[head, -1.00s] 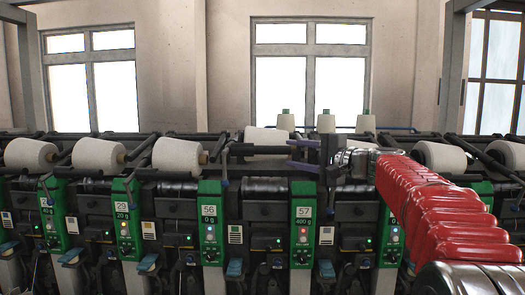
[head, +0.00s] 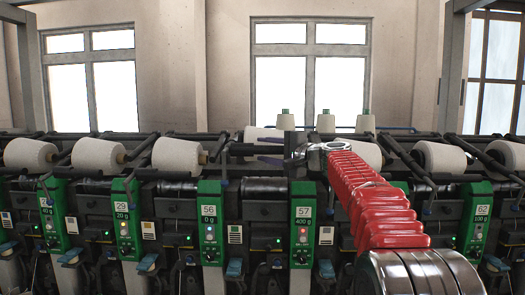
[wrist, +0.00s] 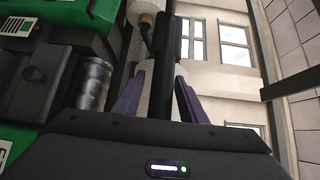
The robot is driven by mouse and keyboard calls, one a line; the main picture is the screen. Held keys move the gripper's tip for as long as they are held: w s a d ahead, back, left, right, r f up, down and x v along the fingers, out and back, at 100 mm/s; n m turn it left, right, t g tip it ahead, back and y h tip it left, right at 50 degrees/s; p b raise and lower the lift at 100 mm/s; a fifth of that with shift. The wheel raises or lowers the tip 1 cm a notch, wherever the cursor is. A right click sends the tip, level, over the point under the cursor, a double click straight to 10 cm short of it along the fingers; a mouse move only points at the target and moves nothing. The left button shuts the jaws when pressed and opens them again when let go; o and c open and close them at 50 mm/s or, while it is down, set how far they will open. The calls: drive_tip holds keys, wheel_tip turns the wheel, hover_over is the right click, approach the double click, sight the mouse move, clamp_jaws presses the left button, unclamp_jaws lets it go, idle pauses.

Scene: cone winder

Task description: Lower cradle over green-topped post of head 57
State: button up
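Head 57 shows a green front panel (head: 304,215) on an upright post, its label reading 57 and 400 g. My gripper (head: 268,151) is above and left of this panel, its purple fingers pointing left. In the wrist view, the fingers (wrist: 157,100) stand apart, with a dark cradle bar (wrist: 167,55) running between them. I cannot tell whether either finger touches the bar. The bar (head: 243,149) also shows just left of the fingertips in the head view. A white cone (head: 262,134) is behind my gripper, partly hidden.
Neighbouring heads 56 (head: 209,225) and 82 (head: 480,220) have similar green panels. White cones (head: 180,155) lie in cradles along the row. Several upright cones with greenish tips (head: 326,122) stand behind. Free air lies above the machine.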

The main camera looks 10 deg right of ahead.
drive_tip(key=shift+x, duration=0.8)
clamp_jaws()
drive_tip(key=shift+d+f, duration=0.1)
